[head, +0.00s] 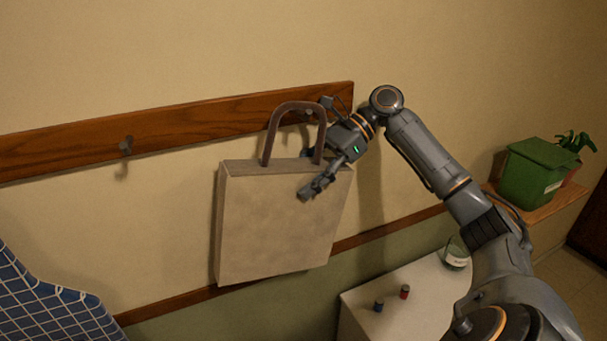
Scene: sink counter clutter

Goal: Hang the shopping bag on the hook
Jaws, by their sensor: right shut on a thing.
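The shopping bag (278,225) is pale beige with a brown arched handle (273,128). It hangs upright against the wall, in front of the wooden rail. My right gripper (318,172) is at the right side of the handle and shut on the bag; its exact contact is partly hidden. A hook (126,147) sticks out of the wooden rail (190,122) to the left, clear of the bag. Another hook (308,112) shows by the handle's right side; I cannot tell whether the handle is over it. My left gripper is not in view.
A blue checked cloth (50,305) is at the lower left. A white cabinet top (425,300) at the lower right bears small red and dark items and a jar (457,253). A green bin (538,172) and a plant (576,142) stand on a shelf at the right.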

